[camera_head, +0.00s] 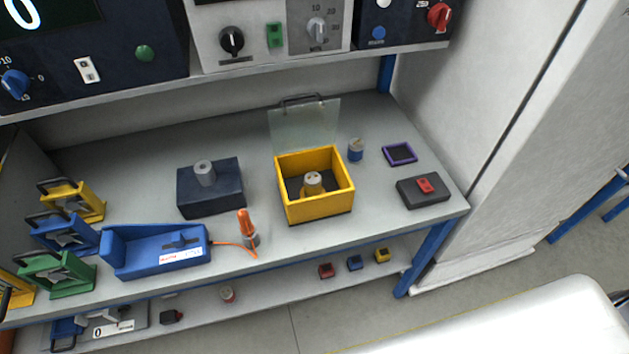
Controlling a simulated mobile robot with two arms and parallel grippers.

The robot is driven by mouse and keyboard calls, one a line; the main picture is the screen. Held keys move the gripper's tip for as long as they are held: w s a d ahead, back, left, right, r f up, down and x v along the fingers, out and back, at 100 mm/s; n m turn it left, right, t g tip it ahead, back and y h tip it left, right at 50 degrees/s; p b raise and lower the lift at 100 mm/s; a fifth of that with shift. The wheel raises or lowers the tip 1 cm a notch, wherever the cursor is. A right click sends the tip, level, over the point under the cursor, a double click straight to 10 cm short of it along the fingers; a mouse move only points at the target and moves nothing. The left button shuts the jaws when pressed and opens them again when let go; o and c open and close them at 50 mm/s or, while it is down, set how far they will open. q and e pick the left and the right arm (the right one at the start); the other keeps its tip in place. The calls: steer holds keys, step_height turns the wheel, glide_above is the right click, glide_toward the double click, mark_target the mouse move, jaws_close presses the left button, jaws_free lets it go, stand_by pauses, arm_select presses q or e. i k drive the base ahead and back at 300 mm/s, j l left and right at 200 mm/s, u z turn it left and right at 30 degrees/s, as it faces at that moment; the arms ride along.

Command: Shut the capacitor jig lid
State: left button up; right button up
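The capacitor jig is a yellow open-topped box (318,212) on the workbench, right of the middle. Its clear lid (303,126) stands raised at the back edge of the box, with a dark handle (302,99) along its top. A pale cylindrical part (313,182) sits upright inside the box in a yellow holder. Neither of my grippers shows in the head view.
A dark block with a grey cylinder (204,174) stands left of the jig. A blue device (160,251) and an orange-handled tool (245,222) are front left. A small blue cylinder (356,150), a purple-rimmed tray (399,154) and a black box with a red switch (424,191) are right. A shelf overhangs behind.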

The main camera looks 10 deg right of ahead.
mark_target(284, 100)
steer(key=i+l, duration=0.1)
steer(key=l, duration=0.2)
steer(key=i+l+u, duration=0.2)
steer(key=l, duration=0.3)
steer(key=l+u, duration=0.25)
steer(key=l, duration=0.25)
steer(key=i+l+u, duration=0.2)
steer(key=l, duration=0.35)
steer(key=k+j, duration=0.05)
